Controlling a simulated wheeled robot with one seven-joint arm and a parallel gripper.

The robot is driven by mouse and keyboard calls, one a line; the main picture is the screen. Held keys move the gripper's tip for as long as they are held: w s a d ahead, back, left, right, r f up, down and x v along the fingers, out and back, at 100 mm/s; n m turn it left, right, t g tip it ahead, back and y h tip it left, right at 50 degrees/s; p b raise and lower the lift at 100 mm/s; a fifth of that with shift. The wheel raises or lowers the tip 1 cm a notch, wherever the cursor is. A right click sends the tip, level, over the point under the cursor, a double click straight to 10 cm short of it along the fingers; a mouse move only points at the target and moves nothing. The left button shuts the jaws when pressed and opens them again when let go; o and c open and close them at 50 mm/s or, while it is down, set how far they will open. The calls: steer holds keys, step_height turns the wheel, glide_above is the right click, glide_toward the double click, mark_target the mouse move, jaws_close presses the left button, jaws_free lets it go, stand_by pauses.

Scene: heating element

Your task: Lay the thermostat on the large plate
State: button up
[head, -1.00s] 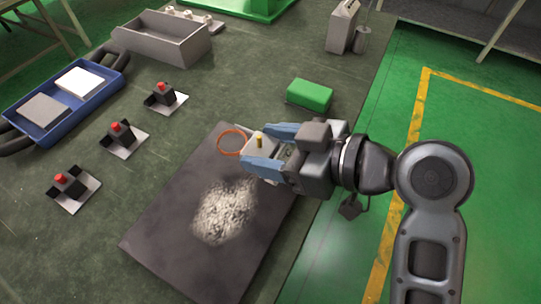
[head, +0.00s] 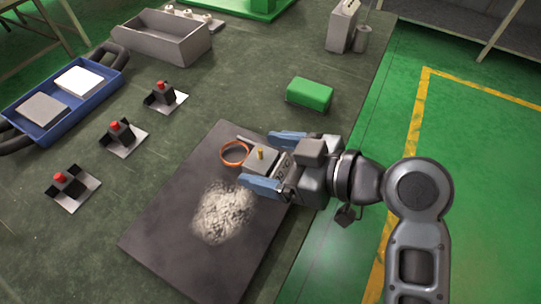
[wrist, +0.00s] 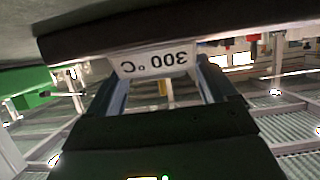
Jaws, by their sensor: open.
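In the wrist view, the thermostat's pale face (wrist: 157,62) reads "300 °C" upside down between the fingers. Its underside is hidden.
A pale powder pile (head: 224,211) lies on the plate's middle. A green block (head: 310,94) sits above my gripper. Several red-buttoned switches (head: 116,137), a blue tray (head: 63,108) and a grey bin (head: 162,40) stand to the left.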

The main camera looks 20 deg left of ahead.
steer(key=shift+r, duration=0.15)
steer(key=v, duration=1.2)
steer(key=s+d+f+m+t+h, duration=0.4)
steer(key=d+f+m, duration=0.2)
steer(key=f, duration=0.1)
steer(key=s+d+f+m+t+h, duration=0.3)
steer(key=d+f+m+t+h, duration=0.15)
steer(key=d+f+m, duration=0.25)
steer(key=s+d+m+t+h, duration=0.25)
steer(key=s+d, duration=0.35)
steer(key=s, duration=0.3)
steer(key=s+d+r+t+h, duration=0.1)
steer(key=s+r+t+h, duration=0.1)
steer(key=s+r, duration=0.6)
steer(key=shift+s+m, duration=0.45)
steer(key=shift+s, duration=0.05)
